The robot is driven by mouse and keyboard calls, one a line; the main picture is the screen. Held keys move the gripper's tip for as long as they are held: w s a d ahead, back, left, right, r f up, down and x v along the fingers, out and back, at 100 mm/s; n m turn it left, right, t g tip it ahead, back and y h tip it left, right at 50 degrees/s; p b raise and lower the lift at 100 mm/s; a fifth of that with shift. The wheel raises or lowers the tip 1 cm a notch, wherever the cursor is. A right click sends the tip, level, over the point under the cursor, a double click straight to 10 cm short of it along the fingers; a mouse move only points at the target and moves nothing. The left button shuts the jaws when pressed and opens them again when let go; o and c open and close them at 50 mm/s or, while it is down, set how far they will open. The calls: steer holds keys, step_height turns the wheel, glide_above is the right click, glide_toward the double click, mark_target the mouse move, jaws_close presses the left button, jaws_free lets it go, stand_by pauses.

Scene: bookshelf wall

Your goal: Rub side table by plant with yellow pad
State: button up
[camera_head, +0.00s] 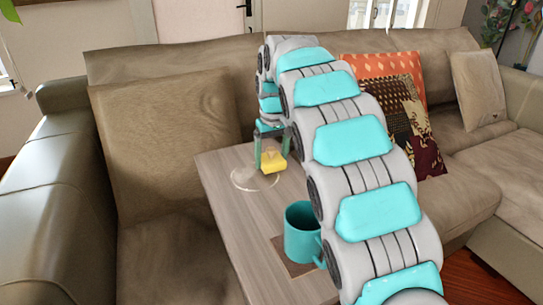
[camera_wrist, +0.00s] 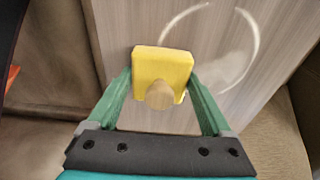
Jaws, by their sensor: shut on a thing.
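The yellow pad (camera_head: 274,164) has a round wooden knob and shows in the wrist view (camera_wrist: 176,62) between my green fingers. My gripper (camera_head: 271,153) is shut on it and holds it over the far part of the wood-grain side table (camera_head: 222,163). A pale ring mark (camera_head: 236,182) lies on the tabletop beside and under the pad; in the wrist view the ring (camera_wrist: 256,42) is right of the pad. I cannot tell whether the pad touches the tabletop. A bit of green plant (camera_head: 10,10) shows at the top left corner.
A teal mug (camera_head: 301,235) stands on a brown mat (camera_head: 283,254) on the table, close to my arm. Brown sofa seating (camera_head: 60,190) surrounds the table, with patterned cushions (camera_head: 400,105) to the right. The table's left side is clear.

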mark_target(237, 184)
steer(key=shift+a+f, duration=0.1)
